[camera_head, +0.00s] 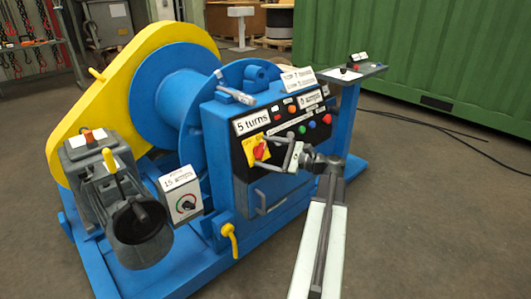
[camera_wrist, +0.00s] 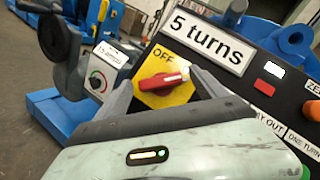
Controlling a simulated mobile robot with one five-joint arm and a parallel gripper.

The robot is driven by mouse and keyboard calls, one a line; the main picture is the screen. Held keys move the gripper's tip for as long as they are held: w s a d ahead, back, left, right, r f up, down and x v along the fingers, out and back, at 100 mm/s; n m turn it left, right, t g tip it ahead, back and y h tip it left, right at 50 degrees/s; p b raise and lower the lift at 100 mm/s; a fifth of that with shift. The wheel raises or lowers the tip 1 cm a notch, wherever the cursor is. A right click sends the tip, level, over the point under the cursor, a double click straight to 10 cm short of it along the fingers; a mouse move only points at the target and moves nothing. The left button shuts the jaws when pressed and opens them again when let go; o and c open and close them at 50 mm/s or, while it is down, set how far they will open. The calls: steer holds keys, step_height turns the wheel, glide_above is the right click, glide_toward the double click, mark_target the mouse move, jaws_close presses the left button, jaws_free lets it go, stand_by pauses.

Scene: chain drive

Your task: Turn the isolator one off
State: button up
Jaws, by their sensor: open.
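The isolator is a red rotary handle (camera_head: 260,152) on a yellow plate (camera_head: 249,145) at the left end of the dark control panel. In the wrist view the red handle (camera_wrist: 160,81) lies nearly level across its yellow plate (camera_wrist: 183,97), with a pale mark at its right end. "OFF" is printed above it; any other wording is hidden or unreadable. My gripper (camera_head: 279,152) is open in front of the handle. In the wrist view my gripper (camera_wrist: 163,78) has one finger on each side of the handle; I cannot tell whether they touch it.
A "5 turns" sign (camera_head: 252,121) sits above the isolator. Several coloured buttons (camera_head: 302,129) are to its right on the panel. A dial box marked 15 (camera_head: 181,193) stands left, beside the blue drum (camera_head: 180,98). The floor to the right is mostly clear.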

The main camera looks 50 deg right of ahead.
steer(key=c, duration=1.4)
steer(key=shift+o, duration=0.2)
steer(key=shift+r+n+p, duration=0.15)
steer(key=shift+n+p, duration=0.15)
steer(key=shift+p, duration=0.05)
steer(key=n+g+p, duration=0.1)
steer(key=n+p, duration=0.1)
steer(key=n+g+y+p, duration=0.1)
steer(key=n, duration=0.1)
steer(key=shift+w+d+r+p, duration=0.15)
steer(key=shift+r+p, duration=0.2)
steer(key=n+g+p, duration=0.2)
steer(key=p, duration=0.1)
steer(key=n+g+p, duration=0.1)
steer(key=n+p, duration=0.2)
steer(key=shift+r+g, duration=0.15)
steer(key=shift+g, duration=0.25)
steer(key=n+g+p, duration=0.2)
steer(key=n+p, duration=0.2)
steer(key=shift+w+h+p, duration=0.1)
steer(key=shift+h+p, duration=0.3)
steer(key=shift+a+n+g+h+p, duration=0.2)
steer(key=shift+n+g+h+p, duration=0.65)
steer(key=shift+n+p, duration=0.8)
